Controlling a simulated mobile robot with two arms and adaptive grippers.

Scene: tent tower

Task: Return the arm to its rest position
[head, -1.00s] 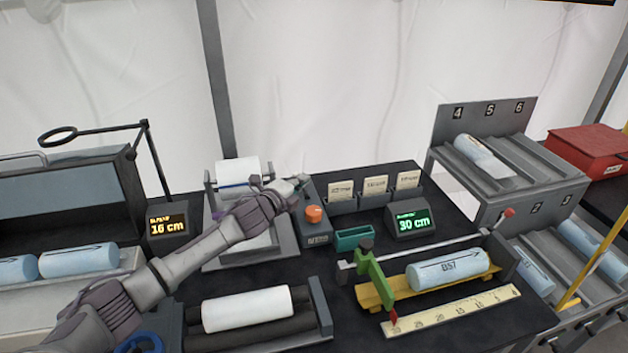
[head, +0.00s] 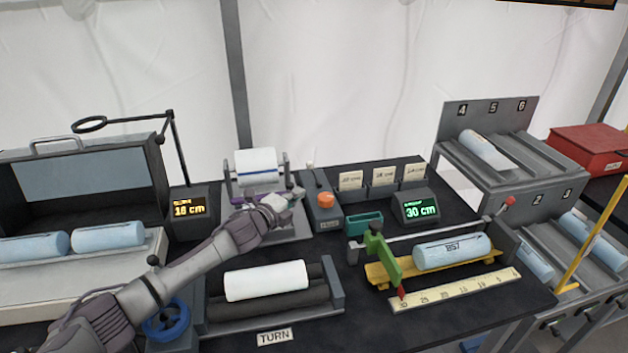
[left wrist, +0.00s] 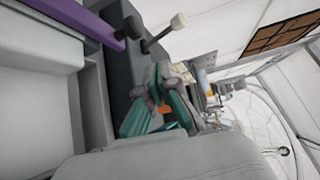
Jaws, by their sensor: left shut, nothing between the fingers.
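My left gripper (head: 292,196) reaches in from the lower left in the head view, above the grey stand of the white roll (head: 257,168) and left of the orange knob (head: 325,199). It is shut and empty. In the left wrist view its teal fingers (left wrist: 162,112) are close together, with nothing between them. The left arm stretches over the front left of the bench. My right gripper is in neither view.
A white cylinder (head: 265,281) lies on dark rollers in front, beside a blue handwheel (head: 167,320). A marked blue cylinder (head: 450,252) lies in the yellow cradle at right. An open grey case (head: 80,190) stands left. A thin ring stand (head: 176,150) rises behind.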

